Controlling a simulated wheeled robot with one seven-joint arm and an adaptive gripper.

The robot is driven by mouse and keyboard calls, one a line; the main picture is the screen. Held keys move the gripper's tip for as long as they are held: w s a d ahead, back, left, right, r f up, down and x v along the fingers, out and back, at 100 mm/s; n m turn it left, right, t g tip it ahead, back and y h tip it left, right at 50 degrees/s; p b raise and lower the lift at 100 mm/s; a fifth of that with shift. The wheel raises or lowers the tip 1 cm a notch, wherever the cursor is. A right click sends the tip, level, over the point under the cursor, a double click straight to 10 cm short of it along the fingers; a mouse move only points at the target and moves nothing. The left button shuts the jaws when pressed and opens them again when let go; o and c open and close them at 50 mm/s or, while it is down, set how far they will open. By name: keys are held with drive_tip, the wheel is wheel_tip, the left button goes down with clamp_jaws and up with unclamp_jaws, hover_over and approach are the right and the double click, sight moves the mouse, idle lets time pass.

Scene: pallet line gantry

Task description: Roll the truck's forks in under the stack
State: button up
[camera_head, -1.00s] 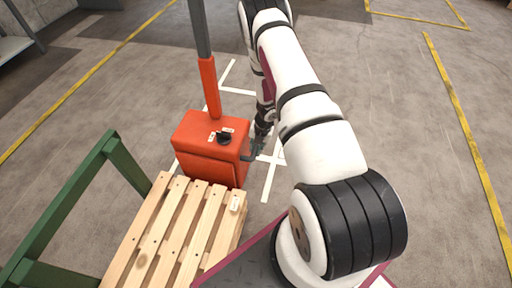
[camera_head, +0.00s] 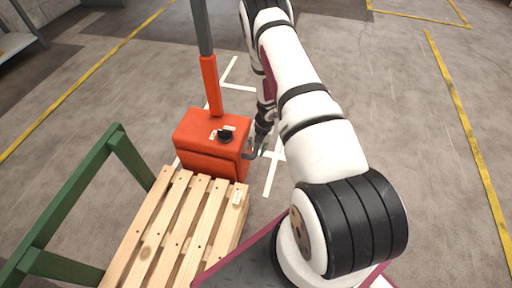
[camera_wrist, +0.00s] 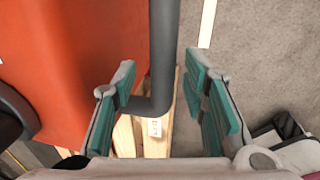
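The truck (camera_head: 208,160) is an orange box with a dark knob on top and a tall mast behind. It stands at the far end of the wooden pallet (camera_head: 205,222), which seems to be the stack's top. The forks are not visible. A dark grey bent handle (camera_wrist: 163,55) comes off the truck's right side. My gripper (camera_wrist: 160,95) is open around this handle in the wrist view, with a teal-padded finger on each side and gaps between. In the head view my gripper (camera_head: 260,145) is partly hidden beside the truck.
A green rail frame (camera_head: 75,190) stands left of the pallet. White floor lines (camera_head: 273,175) run by the truck. Yellow lines (camera_head: 465,130) mark the floor at right and left. The floor on the right is clear. A shelf (camera_head: 15,40) is at the far left.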

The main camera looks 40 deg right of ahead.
wheel_tip(320, 180, up, 12)
drive_tip(key=s+d, duration=0.1)
drive_tip(key=shift+s+d, duration=0.2)
drive_tip(key=shift+s, duration=0.15)
drive_tip(key=shift+f, duration=0.1)
